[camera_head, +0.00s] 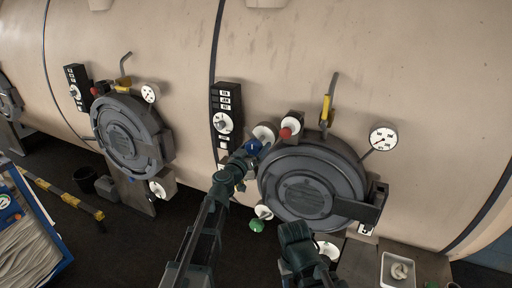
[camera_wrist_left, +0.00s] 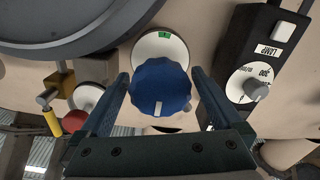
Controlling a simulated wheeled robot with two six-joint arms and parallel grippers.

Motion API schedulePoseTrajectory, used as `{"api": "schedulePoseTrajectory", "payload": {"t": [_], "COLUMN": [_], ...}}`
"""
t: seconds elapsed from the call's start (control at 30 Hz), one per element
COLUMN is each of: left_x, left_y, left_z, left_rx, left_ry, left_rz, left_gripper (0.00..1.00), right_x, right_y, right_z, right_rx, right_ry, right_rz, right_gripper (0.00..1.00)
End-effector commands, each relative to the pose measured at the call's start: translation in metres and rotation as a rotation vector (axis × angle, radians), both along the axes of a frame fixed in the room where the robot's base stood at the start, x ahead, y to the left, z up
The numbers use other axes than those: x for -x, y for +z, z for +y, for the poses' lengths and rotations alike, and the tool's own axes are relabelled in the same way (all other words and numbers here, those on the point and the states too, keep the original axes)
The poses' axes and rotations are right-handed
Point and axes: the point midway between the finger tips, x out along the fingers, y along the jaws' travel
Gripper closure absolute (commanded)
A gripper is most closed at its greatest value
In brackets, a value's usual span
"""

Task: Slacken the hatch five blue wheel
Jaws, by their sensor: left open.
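The blue wheel (camera_head: 253,147) sits on the vessel wall at the upper left of the near round hatch (camera_head: 305,185). In the left wrist view the blue wheel (camera_wrist_left: 160,88) is a scalloped knob with a white mark at its lower edge, in front of a white disc with a green mark. My left gripper (camera_head: 246,158) is at the wheel. Its two fingers (camera_wrist_left: 160,100) stand open on either side of the wheel, with narrow gaps showing. My right gripper (camera_head: 296,235) is low in front of the hatch; its fingers are not clear.
A red knob (camera_head: 290,127), a yellow-handled lever (camera_head: 326,108) and a gauge (camera_head: 382,138) surround the hatch. A black control panel (camera_head: 226,115) stands left of the wheel. A green knob (camera_head: 257,225) is below. Another hatch (camera_head: 126,135) is further left.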

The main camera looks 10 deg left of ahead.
Motion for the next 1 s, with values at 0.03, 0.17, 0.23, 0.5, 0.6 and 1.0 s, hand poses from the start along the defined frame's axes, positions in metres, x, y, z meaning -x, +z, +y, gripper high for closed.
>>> {"api": "schedulePoseTrajectory", "payload": {"t": [0.03, 0.17, 0.23, 0.5, 0.6, 1.0], "left_x": [0.009, 0.029, 0.042, 0.099, 0.114, 0.122], "left_y": [0.0, 0.0, 0.0, 0.0, 0.0, 0.0], "left_z": [0.002, 0.009, 0.013, 0.031, 0.036, 0.039], "left_rx": [0.0, 0.0, 0.0, -0.001, -0.002, -0.002], "left_ry": [0.001, 0.001, 0.002, 0.002, 0.001, 0.0], "left_rz": [0.0, 0.0, 0.0, 0.0, 0.0, -0.001], "left_gripper": [0.0, 0.0, 0.0, 0.0, 0.0, 0.0], "right_x": [0.0, 0.0, 0.0, 0.0, 0.0, 0.0], "right_y": [0.0, 0.0, 0.0, 0.0, 0.0, 0.0], "right_z": [0.0, 0.0, 0.0, 0.0, 0.0, 0.0], "right_rx": [0.0, 0.0, 0.0, 0.0, 0.0, 0.0], "right_ry": [0.0, 0.0, 0.0, 0.0, 0.0, 0.0], "right_rz": [0.0, 0.0, 0.0, 0.0, 0.0, 0.0], "right_gripper": [0.5, 0.5, 0.5, 0.5, 0.5, 0.5]}}
